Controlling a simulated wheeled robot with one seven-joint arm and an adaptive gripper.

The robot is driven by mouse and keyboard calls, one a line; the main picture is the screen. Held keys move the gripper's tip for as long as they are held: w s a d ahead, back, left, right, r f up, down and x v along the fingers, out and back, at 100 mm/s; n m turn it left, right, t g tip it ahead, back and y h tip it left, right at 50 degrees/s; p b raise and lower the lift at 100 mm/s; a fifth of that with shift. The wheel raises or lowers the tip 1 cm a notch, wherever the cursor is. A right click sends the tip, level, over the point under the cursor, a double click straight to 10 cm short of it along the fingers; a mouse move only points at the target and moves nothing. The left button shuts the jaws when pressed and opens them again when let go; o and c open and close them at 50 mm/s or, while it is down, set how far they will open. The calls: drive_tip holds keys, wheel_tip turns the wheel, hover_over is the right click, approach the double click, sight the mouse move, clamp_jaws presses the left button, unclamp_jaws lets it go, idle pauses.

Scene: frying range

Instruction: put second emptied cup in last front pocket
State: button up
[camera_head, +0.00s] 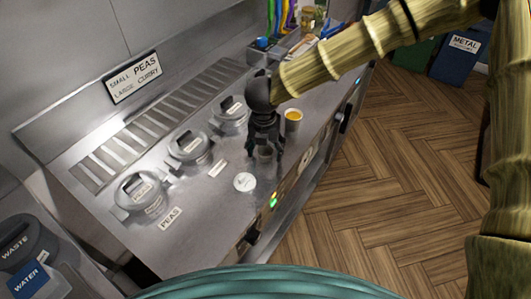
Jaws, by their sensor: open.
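My gripper (265,155) points down over the range's counter, its jaws open. A small greyish cup (264,153) stands between or just behind the fingers; I cannot tell if they touch it, and its inside is too small to read. Another cup (293,120) with yellow contents stands just right of and behind my gripper. A white round labelled piece (244,182) lies on the counter in front of my gripper. The front pockets cannot be made out clearly.
Several lidded, labelled pots (190,147) stand in a row left of my gripper. A "PEAS" label (170,218) lies near the front. A wall sign (134,77) hangs behind a slotted vent (150,125). A blue "METAL" bin (460,56) stands beyond the wooden floor.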

drive_tip(key=shift+f, duration=0.1)
drive_tip(key=c, duration=0.9)
drive_tip(key=shift+o, duration=0.2)
